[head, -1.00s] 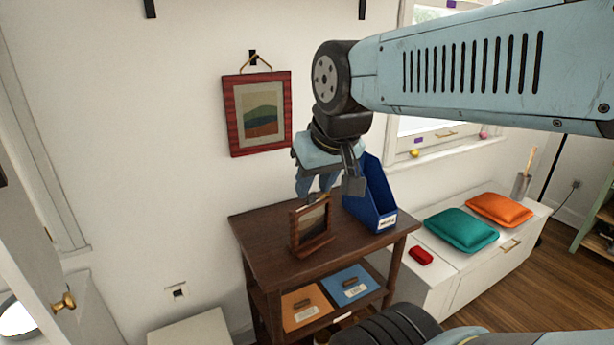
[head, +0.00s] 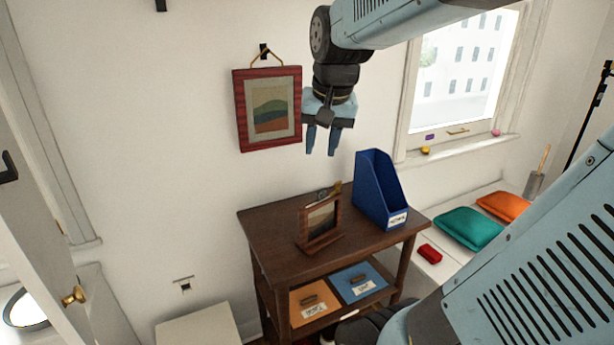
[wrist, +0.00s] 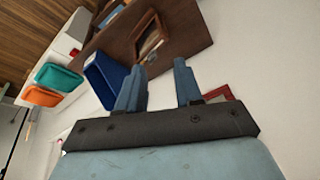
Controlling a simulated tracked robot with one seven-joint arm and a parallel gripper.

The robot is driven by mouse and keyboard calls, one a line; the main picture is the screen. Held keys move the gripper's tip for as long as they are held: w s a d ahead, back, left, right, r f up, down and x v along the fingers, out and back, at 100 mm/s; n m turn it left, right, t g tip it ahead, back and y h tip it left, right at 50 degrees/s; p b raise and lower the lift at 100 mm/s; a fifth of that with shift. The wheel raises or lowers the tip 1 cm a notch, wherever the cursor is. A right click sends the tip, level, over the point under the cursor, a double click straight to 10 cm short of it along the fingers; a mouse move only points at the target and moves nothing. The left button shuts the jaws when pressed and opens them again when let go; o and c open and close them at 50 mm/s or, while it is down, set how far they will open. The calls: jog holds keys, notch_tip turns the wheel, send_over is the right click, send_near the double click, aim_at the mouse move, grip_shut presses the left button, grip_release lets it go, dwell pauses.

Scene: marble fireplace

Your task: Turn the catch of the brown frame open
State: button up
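The brown frame (head: 321,221) stands upright on its base on the dark wooden side table, with a picture in it. It also shows in the wrist view (wrist: 149,38). A small brass-coloured piece (head: 337,187) shows at its top right edge; I cannot tell whether this is the catch or how it is turned. My gripper (head: 322,153) points down above and behind the frame, clear of it. Its two fingers are apart with nothing between them, as the wrist view (wrist: 160,75) also shows.
The table (head: 262,224) also bears a blue file holder (head: 371,197), right of the frame. Its lower shelf holds orange (head: 301,311) and blue (head: 347,290) folders. A red picture frame (head: 239,110) hangs on the wall left of my gripper. The table top's left part is bare.

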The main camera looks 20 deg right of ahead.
jog(key=w+d+f+m+g, duration=0.2)
jog(key=w+d+m, duration=0.3)
jog(key=w+d, duration=0.4)
jog(key=m+g, duration=0.2)
jog(key=m, duration=0.2)
send_over(336, 188)
notch_tip(336, 188, down, 4)
jog(key=f, duration=1.3)
jog(key=shift+w+d+f, duration=0.35)
jog(key=shift+w+f, duration=0.05)
jog(key=shift+c, duration=0.3)
grip_shut()
